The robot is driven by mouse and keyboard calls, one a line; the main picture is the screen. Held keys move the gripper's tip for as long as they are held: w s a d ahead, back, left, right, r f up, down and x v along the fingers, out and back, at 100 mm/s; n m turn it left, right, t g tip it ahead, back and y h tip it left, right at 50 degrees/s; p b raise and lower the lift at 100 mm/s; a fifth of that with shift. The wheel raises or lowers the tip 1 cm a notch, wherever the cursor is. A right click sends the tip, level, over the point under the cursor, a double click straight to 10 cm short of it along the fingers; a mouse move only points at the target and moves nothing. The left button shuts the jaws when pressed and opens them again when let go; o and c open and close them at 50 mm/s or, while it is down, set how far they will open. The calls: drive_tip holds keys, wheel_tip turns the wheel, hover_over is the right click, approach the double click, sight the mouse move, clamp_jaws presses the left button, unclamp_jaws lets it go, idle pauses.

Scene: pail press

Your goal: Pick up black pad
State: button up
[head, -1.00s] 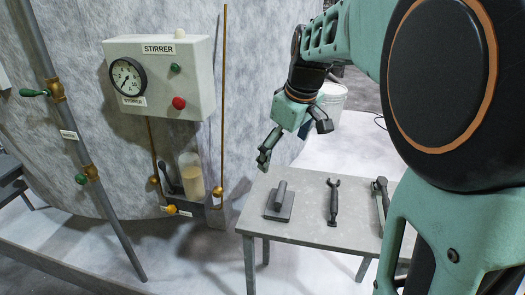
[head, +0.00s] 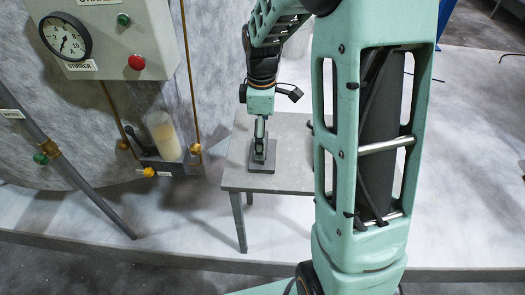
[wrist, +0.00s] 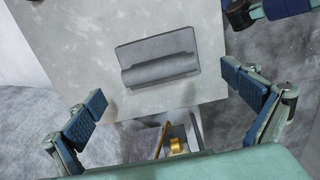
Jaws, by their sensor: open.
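The black pad (head: 262,168) is a dark grey flat plate with a raised bar-like handle. It lies on the left part of the small grey table. In the wrist view the pad (wrist: 158,55) lies ahead of my gripper, its handle running across the picture, slightly tilted. My gripper (head: 260,132) points down over the pad in the head view and hides part of it. In the wrist view my gripper (wrist: 163,81) has its two blue-padded fingers wide apart, with nothing between them. The pad looks apart from the fingers.
The grey table (head: 232,178) has its left edge close to the pad. Left of it are the stirrer box (head: 105,45), an upright brass rod (head: 187,70) and a cloudy sight glass (head: 163,137). My arm hides the table's right part.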

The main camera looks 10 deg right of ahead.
sight(268, 166)
drive_tip(key=shift+d+f, duration=0.15)
drive_tip(key=shift+f, duration=2.6)
drive_tip(key=shift+c, duration=0.6)
drive_tip(key=shift+s, duration=0.15)
drive_tip(key=c, duration=1.4)
